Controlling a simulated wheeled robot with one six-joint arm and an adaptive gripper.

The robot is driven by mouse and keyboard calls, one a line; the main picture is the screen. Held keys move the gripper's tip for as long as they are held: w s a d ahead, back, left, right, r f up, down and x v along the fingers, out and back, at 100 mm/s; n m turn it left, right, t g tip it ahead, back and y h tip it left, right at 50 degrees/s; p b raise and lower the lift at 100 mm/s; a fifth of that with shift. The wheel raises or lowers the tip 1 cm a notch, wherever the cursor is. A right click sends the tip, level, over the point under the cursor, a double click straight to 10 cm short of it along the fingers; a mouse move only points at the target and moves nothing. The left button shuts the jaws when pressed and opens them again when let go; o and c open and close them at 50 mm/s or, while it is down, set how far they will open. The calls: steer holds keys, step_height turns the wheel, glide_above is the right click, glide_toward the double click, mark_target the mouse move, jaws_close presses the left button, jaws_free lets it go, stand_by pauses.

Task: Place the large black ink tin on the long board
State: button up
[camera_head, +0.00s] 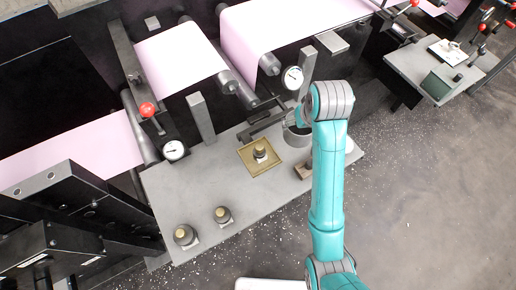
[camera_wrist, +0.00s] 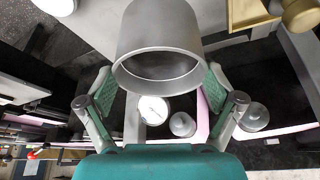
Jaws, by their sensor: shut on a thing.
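My gripper (camera_wrist: 160,84) is shut on a large dark grey tin (camera_wrist: 160,32), with a green pad against each side. The tin's round open rim faces the wrist camera. In the head view the tin (camera_head: 296,137) is at the end of my arm, over the right part of a long grey board (camera_head: 205,195); I cannot tell whether it touches the board. My arm hides most of the gripper there.
Two brass-topped tins (camera_head: 185,236) (camera_head: 222,215) stand at the board's front left. A small brown box (camera_head: 303,171) is near its right end. Upright posts (camera_head: 201,117) and dial gauges (camera_head: 174,150) (camera_head: 292,78) rise behind. The board's middle left is clear.

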mark_target(299, 131)
steer(key=x, duration=0.4)
steer(key=s+x, duration=0.1)
steer(key=x, duration=0.1)
steer(key=shift+s+d+f, duration=0.1)
steer(key=shift+d+f, duration=0.1)
steer(key=shift+f, duration=2)
steer(key=shift+f, duration=0.15)
steer(key=o, duration=1.5)
